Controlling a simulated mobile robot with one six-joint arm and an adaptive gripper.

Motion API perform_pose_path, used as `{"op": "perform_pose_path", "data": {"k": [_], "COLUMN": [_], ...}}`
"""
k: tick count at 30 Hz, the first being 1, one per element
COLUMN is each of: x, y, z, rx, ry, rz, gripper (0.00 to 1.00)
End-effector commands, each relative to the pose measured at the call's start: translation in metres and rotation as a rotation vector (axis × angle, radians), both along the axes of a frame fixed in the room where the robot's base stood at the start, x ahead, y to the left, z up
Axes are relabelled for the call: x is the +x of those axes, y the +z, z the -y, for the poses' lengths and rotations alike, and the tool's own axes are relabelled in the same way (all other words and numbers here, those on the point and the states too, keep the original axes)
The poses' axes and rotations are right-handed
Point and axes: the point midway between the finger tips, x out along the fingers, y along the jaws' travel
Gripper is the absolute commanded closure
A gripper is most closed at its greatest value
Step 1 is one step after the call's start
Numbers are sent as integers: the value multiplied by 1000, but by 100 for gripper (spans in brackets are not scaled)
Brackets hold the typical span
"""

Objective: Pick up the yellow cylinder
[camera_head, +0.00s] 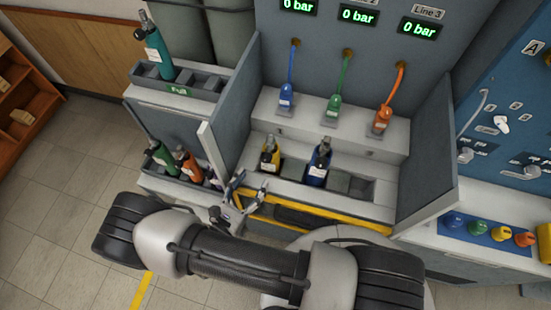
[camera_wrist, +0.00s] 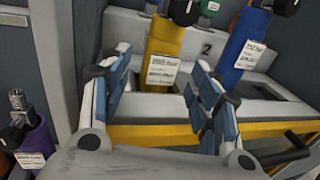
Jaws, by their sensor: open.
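The yellow cylinder (camera_head: 270,156) stands upright in the leftmost slot of the bench's front row, with a white label on its side. In the wrist view, the yellow cylinder (camera_wrist: 162,52) is ahead of my gripper, between the lines of its two fingers, and its lower end sits in the slot. My gripper (camera_head: 249,196) is just in front of the slot row, near the yellow edge. In the wrist view, my gripper (camera_wrist: 162,90) is open and empty, its blue-padded fingers spread apart. I cannot tell from these views how far the fingertips are from the cylinder.
A blue cylinder (camera_head: 319,163) stands to the right in the same row. A yellow bar (camera_head: 310,213) with a dark handle crosses the bench front. A grey side panel (camera_head: 222,110) stands close on the left. A teal cylinder (camera_head: 153,48) stands on the left rack, with more cylinders below.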

Motion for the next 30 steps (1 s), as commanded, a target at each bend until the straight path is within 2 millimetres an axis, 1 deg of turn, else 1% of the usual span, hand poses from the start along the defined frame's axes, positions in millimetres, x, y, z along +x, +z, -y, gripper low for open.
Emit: {"op": "perform_pose_path", "data": {"k": [1, 6, 12, 15, 20, 26, 30], "x": [9, 42, 74, 83, 90, 113, 126], "y": [-1, -1, -1, -1, -1, -6, -5], "z": [9, 29, 50, 55, 60, 79, 86], "rx": [-1, 0, 1, 1, 0, 1, 1], "ry": [-9, -10, -9, -6, -6, -9, -6], "rz": [-1, 0, 0, 1, 0, 0, -1], "gripper": [44, 44, 44, 44, 44, 44, 44]}}
